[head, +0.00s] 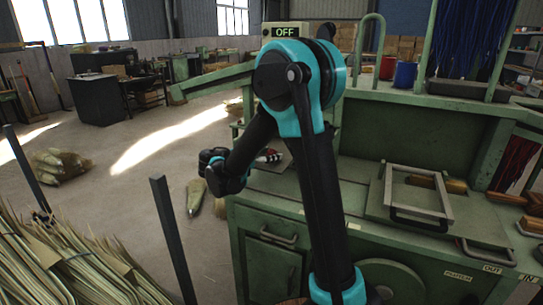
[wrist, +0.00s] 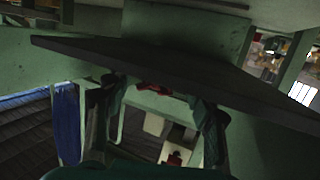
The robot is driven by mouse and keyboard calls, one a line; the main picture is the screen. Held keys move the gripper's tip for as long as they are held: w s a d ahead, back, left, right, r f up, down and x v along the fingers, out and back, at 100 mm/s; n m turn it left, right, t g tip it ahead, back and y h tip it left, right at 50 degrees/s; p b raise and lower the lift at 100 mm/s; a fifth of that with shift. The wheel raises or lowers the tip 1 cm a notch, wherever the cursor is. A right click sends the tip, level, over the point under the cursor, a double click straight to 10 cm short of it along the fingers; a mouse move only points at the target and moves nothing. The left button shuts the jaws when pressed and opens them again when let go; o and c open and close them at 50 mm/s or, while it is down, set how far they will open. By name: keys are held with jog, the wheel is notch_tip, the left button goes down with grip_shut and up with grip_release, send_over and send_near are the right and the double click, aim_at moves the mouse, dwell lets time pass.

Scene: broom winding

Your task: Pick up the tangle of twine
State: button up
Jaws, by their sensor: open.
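My gripper (wrist: 156,95) is open in the wrist view, its two dark fingers spread apart below a dark slanting plate. A small red thing (wrist: 150,88) shows between the fingers; it is partly covered by the plate, and I cannot tell whether it is twine. In the head view my wrist hangs left of the green machine (head: 400,125), and my own arm hides part of the bench. A small red, white and black patch (head: 269,155) shows beside my forearm; I cannot tell what it is. No tangle of twine is clearly recognisable in either view.
The machine has a grey-framed tray (head: 412,170), an OFF sign (head: 285,31) and blue bristles (head: 472,40). Bundled straw (head: 65,262) and dark posts (head: 172,235) stand at the lower left. Open floor lies left of the machine.

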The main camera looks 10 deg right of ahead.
jog(key=shift+w+d+f, duration=0.15)
jog(key=shift+w+d, duration=0.2)
jog(key=shift+d, duration=0.15)
jog(key=shift+c, duration=0.6)
jog(key=c, duration=0.8)
jog(key=shift+o, duration=0.2)
